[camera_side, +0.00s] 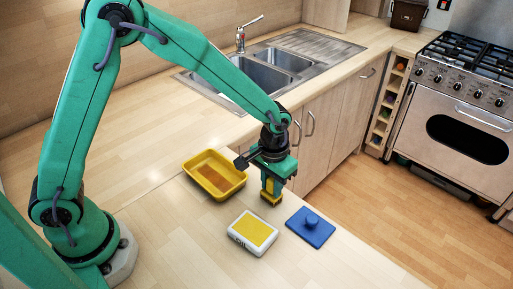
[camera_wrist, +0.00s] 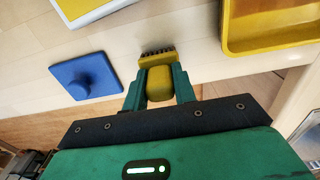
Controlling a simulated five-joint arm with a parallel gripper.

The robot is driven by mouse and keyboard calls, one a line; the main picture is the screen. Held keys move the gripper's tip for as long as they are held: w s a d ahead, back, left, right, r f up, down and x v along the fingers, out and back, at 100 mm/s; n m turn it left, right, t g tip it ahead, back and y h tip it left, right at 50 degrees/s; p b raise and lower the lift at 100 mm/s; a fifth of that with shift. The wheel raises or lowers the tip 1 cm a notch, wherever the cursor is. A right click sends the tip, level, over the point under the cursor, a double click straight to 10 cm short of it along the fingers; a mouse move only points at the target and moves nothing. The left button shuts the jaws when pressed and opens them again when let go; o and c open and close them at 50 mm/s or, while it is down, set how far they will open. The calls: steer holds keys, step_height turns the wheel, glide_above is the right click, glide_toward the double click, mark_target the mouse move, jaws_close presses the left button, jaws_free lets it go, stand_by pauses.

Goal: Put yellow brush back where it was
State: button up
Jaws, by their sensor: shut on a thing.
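The yellow brush (camera_wrist: 159,84) is between the two green fingers of my gripper (camera_wrist: 160,88) in the wrist view, with its dark bristles at the far edge. In the side view the yellow brush (camera_side: 271,194) shows below my gripper (camera_side: 273,182). My gripper is shut on it. The brush is upright, bristles down, at or close above the counter; I cannot tell whether it touches. It is between the yellow tray (camera_side: 199,184) and the blue lid-like piece with a round knob (camera_side: 311,228).
A white box with a yellow top (camera_side: 253,230) lies in front of my gripper. The counter's edge runs just behind the blue piece. A double sink (camera_side: 262,76) with a tap is further back, and a range cooker (camera_side: 463,110) stands at right.

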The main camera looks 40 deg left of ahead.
steer(key=shift+f, duration=0.1)
steer(key=o, duration=0.9)
step_height(320, 180, up, 11)
steer(key=shift+r, duration=0.65)
steer(key=shift+a+r, duration=0.1)
